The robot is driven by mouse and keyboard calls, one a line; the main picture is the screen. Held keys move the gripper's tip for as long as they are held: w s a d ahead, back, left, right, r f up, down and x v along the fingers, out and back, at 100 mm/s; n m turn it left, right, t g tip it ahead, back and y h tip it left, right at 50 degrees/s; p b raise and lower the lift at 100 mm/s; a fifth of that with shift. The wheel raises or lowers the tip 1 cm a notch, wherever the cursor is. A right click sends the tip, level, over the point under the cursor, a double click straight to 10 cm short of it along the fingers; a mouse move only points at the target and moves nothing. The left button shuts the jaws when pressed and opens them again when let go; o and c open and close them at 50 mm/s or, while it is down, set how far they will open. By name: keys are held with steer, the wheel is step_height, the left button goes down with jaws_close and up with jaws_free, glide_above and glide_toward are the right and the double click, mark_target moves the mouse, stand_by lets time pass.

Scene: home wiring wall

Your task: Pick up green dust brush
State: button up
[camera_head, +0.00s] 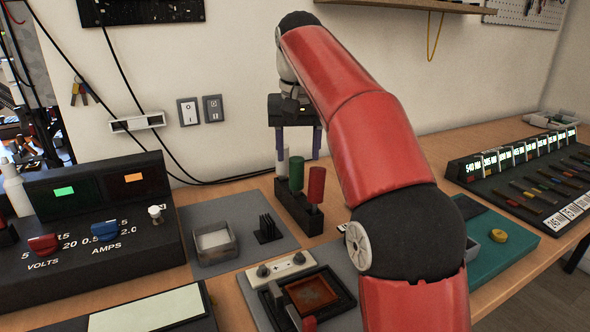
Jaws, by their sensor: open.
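The green dust brush (297,171) stands upright in a black holder (292,212), between a white-topped item (283,161) behind it and a red-handled item (317,186) in front. My gripper (298,154) points down over the holder with its two fingers spread apart. In this picture the fingers are to the left and right of the green handle's top, and nothing shows held between them. I cannot tell from this single view how far the fingers are from the handle in depth. The lower end of the brush is hidden in the holder.
A power supply (95,246) with knobs stands at left. A small open box (213,243) and a black slotted rack (268,229) sit on a grey mat. A framed plate (312,293) lies in front. A lit panel (512,182) is at right. Cables run along the wall behind.

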mark_target(297, 180)
steer(key=shift+w+f, duration=0.15)
steer(key=shift+f, duration=0.25)
steer(key=f+b, duration=0.1)
steer(key=f, duration=0.2)
steer(key=f+b, duration=0.2)
steer(key=f, duration=0.2)
steer(key=shift+w+a, duration=0.1)
steer(key=shift+w, duration=0.1)
steer(key=c, duration=1.1)
